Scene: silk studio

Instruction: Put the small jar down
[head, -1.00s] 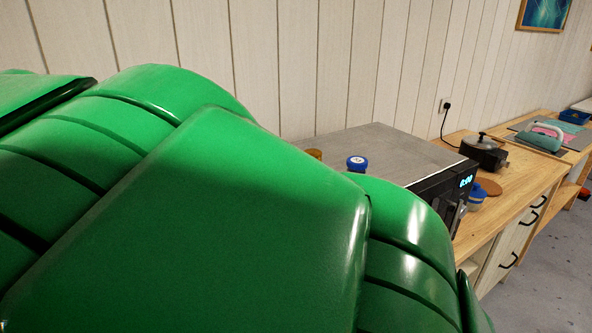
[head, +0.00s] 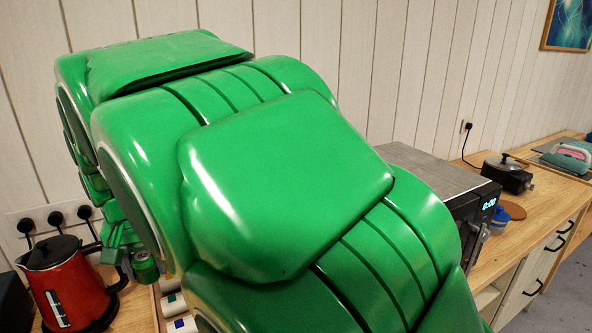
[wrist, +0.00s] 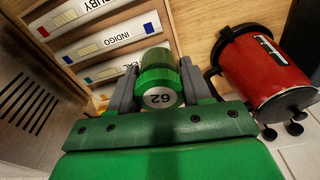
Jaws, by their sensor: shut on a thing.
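The small jar (wrist: 158,78) is green, with a round white mark reading "62" facing the wrist camera. My gripper (wrist: 160,84) is shut on it, with one grey finger on each side. The jar also shows in the head view (head: 145,268), low at the left beside the red kettle, partly covered by my green arm. A wooden surface lies around it. I cannot tell whether the jar touches that surface.
The red kettle (wrist: 262,70) stands close to the right of the jar in the wrist view. White labelled pieces reading "RUBY" and "INDIGO" (wrist: 100,37) lie to its left. A slotted panel (wrist: 28,100) is at far left. The microwave (head: 430,180) is right of my arm.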

